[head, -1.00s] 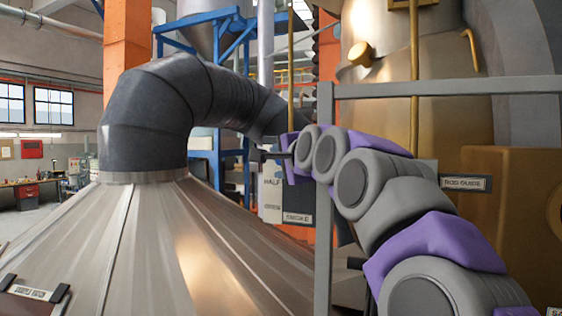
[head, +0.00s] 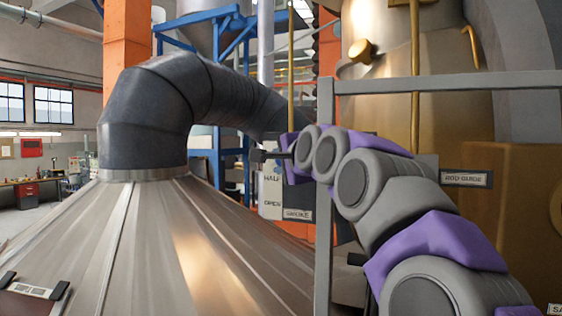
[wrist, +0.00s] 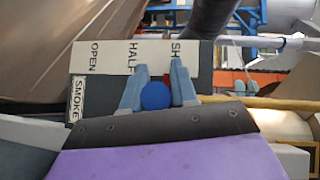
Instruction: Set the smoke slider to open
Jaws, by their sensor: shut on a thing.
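The smoke slider's pale plate (wrist: 105,60) fills the upper middle of the wrist view, with OPEN, HALF and a partly covered SH... marked from left to right. A SMOKE label (wrist: 77,99) sits at its left end. The blue knob (wrist: 156,97) is between the two fingers of my gripper (wrist: 157,78), which is shut on it. The knob lies between the HALF and SH... marks, away from OPEN. In the head view, the plate (head: 271,200) and SMOKE label (head: 298,215) show beside my gripper (head: 262,156); the knob is hidden there.
A grey rail frame (head: 325,200) stands close beside my arm. A ribbed metal hood (head: 150,240) with a thick dark duct (head: 150,110) fills the left. A brass-coloured machine body (head: 450,120) and a ROD GUIDE label (head: 466,179) are at the right.

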